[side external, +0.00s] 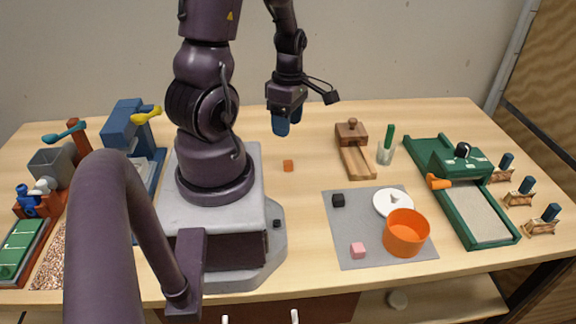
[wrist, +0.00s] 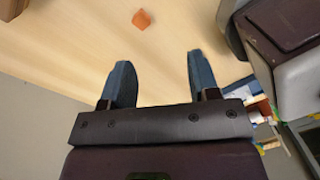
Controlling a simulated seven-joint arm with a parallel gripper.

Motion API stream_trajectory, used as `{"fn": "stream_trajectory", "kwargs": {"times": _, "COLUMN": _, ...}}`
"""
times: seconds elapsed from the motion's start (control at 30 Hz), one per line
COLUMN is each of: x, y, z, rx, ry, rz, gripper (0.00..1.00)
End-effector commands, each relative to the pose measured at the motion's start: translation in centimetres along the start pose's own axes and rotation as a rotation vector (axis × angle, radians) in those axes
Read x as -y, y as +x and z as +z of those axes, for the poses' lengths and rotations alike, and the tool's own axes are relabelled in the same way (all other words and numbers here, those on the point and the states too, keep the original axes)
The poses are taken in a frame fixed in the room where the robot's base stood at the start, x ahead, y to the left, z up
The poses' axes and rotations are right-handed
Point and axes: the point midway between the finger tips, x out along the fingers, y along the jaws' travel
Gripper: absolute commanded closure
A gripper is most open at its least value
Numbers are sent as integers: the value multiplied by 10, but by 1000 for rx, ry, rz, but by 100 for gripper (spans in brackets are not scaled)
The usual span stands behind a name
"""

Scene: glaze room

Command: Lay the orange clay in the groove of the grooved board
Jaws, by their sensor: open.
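The orange clay (side external: 288,166) is a small block lying on the bare table, right of my base. It also shows near the top of the wrist view (wrist: 142,19), ahead of the fingers. The grooved board (side external: 358,162) is a wooden board with a lengthwise groove, to the right of the clay. A wooden block with a round knob sits at its far end. My gripper (side external: 281,126) is in the air above the table, beyond the clay in the side view. In the wrist view its two blue fingers (wrist: 160,60) are apart with nothing between them.
A green-handled tool stands in a holder (side external: 384,155). A green roller tray (side external: 478,224) is at right. Table around the clay is clear.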

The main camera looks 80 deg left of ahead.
Motion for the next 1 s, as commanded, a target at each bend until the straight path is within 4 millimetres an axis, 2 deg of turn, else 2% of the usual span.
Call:
{"fn": "stream_trajectory", "kwargs": {"times": 0.1, "x": -9, "y": 3, "z": -1, "rx": 4, "ry": -273, "rz": 43, "gripper": 45}}
{"fn": "stream_trajectory", "kwargs": {"times": 0.2, "x": -14, "y": 2, "z": -1, "rx": 16, "ry": -430, "rz": 73, "gripper": 45}}
{"fn": "stream_trajectory", "kwargs": {"times": 0.3, "x": -16, "y": 2, "z": -1, "rx": 22, "ry": -516, "rz": 82, "gripper": 45}}
{"fn": "stream_trajectory", "kwargs": {"times": 0.47, "x": -16, "y": 15, "z": -1, "rx": 20, "ry": -550, "rz": 78, "gripper": 45}}
{"fn": "stream_trajectory", "kwargs": {"times": 0.8, "x": -21, "y": 68, "z": -1, "rx": 21, "ry": -545, "rz": 79, "gripper": 45}}
{"fn": "stream_trajectory", "kwargs": {"times": 1.0, "x": -23, "y": 79, "z": 0, "rx": 23, "ry": -543, "rz": 80, "gripper": 45}}
